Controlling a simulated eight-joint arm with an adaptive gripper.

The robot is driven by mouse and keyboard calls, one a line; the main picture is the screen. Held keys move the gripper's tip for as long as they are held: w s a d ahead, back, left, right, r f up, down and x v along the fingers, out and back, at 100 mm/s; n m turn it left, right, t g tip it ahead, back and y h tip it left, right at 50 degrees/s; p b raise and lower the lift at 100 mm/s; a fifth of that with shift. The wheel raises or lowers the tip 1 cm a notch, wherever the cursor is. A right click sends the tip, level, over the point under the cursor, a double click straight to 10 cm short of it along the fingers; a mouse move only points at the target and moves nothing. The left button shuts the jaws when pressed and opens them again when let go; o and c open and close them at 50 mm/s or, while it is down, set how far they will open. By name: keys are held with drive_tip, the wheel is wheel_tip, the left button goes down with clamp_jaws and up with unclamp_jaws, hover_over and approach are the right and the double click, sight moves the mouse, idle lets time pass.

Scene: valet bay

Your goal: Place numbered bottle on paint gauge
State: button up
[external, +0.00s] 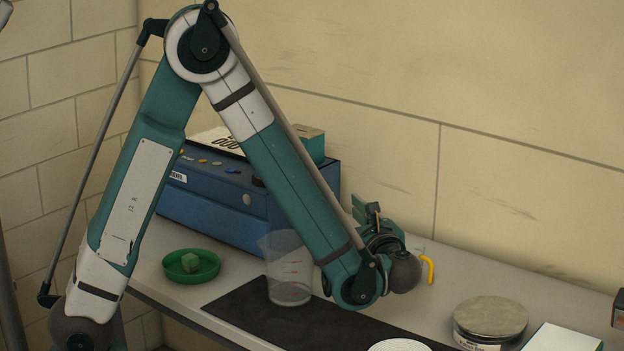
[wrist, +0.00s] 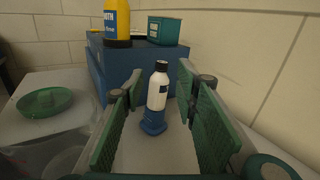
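In the wrist view a small white bottle with a black cap (wrist: 158,88) stands upright on the bench, seen between my fingers. Its lower end meets a blue piece (wrist: 153,122); I cannot tell whether this is the paint gauge under it or part of the bottle. No number is readable on it. My gripper (wrist: 160,98) is open, with green pads left and right of the bottle and gaps on both sides.
A blue box (external: 205,208) stands at the back; a yellow bottle (wrist: 117,22) and a teal box (wrist: 164,31) are on it. A green dish (external: 190,270), a clear beaker (external: 290,275), a dark mat (external: 250,311) and a round tin (external: 490,318) are on the bench.

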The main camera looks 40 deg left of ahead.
drive_tip(key=w+d+r+m+t+h, duration=0.1)
drive_tip(key=w+r+m+t+h, duration=0.2)
drive_tip(key=r+m+t+h, duration=0.75)
drive_tip(key=w+d+r+m+t+h, duration=0.1)
drive_tip(key=w+d+r+m+h, duration=0.3)
drive_tip(key=r+m, duration=1.35)
drive_tip(key=s+a+f+m+g, duration=0.4)
drive_tip(key=s+a+f+m, duration=0.2)
drive_tip(key=s+f, duration=0.3)
drive_tip(key=s+a+f+m+g, duration=0.5)
drive_tip(key=s+f, duration=0.4)
drive_tip(key=s, duration=0.4)
drive_tip(key=s+a+f+m+g, duration=0.5)
drive_tip(key=s+a+f+m, duration=0.2)
drive_tip(key=s+f+m, duration=0.2)
drive_tip(key=shift+s+a+f+h, duration=0.15)
drive_tip(key=shift+s+f+h, duration=0.25)
drive_tip(key=shift+s, duration=0.85)
